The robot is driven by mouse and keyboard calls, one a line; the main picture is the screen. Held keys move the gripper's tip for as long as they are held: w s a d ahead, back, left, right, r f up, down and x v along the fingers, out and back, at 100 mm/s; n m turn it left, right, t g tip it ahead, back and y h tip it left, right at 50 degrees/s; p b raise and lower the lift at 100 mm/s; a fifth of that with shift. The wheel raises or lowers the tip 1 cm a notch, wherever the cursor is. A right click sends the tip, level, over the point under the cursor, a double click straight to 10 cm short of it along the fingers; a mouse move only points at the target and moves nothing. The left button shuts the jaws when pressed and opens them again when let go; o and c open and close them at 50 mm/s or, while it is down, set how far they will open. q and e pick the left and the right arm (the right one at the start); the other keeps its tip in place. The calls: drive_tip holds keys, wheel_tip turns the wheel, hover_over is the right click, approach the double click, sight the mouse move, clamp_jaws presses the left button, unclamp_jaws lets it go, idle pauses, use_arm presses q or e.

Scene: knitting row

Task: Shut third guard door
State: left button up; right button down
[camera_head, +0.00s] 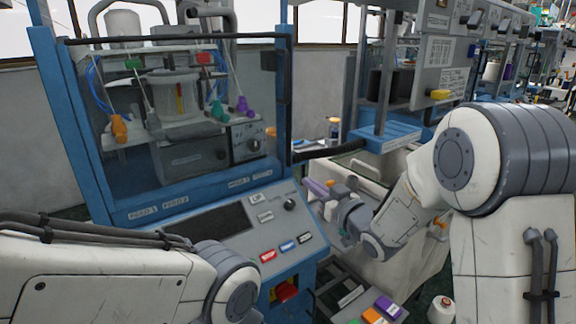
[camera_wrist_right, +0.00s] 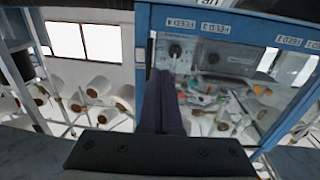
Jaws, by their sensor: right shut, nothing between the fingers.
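A clear guard door (camera_head: 200,100) covers the front of the blue-framed knitting machine (camera_head: 45,110). A dark bar runs along the top of its pane. I cannot tell whether it is fully shut, or which door counts as the third. My right gripper (camera_head: 317,188) is shut and empty, its purple fingers pointing left, just right of the machine's sloping panel. In the right wrist view the shut fingers (camera_wrist_right: 165,100) overlap the clear pane (camera_wrist_right: 225,95) and blue frame (camera_wrist_right: 143,50); contact is unclear. My left arm enters low at the left; its gripper is out of view.
A control panel (camera_head: 250,222) with buttons slopes below the pane, with a red knob (camera_head: 286,291) lower down. A black padded bar (camera_head: 328,150) juts right from the frame. Another machine (camera_head: 435,60) stands at the right. A thread cone (camera_head: 441,310) is low right.

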sight(282, 162)
drive_tip(key=p+x, duration=0.3)
drive_tip(key=x, duration=0.8)
drive_tip(key=shift+w+a+p, duration=0.25)
drive_tip(key=shift+w+p, duration=0.05)
drive_tip(key=shift+p, duration=0.1)
